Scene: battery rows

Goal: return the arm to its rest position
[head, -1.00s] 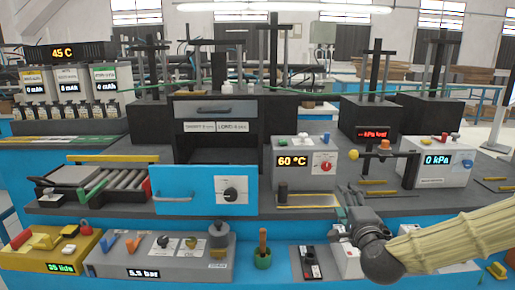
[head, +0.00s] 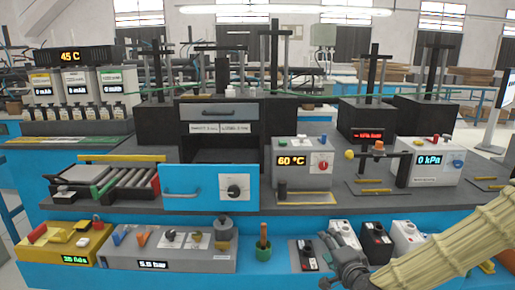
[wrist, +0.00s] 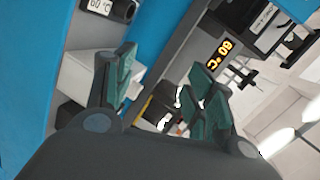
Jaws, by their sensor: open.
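My gripper (head: 335,268) is at the lower right of the head view, at the end of my arm in its pale ribbed sleeve. It is in front of the bench, low beside several small switch boxes. In the wrist view my gripper (wrist: 165,85) shows two green-padded fingers spread apart with nothing between them. The fingertips are small and partly unclear in the head view. The blue bench front and a 60 °C display (wrist: 100,5) lie beyond the fingers in the wrist view.
A blue drawer front (head: 208,186) is at the middle.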

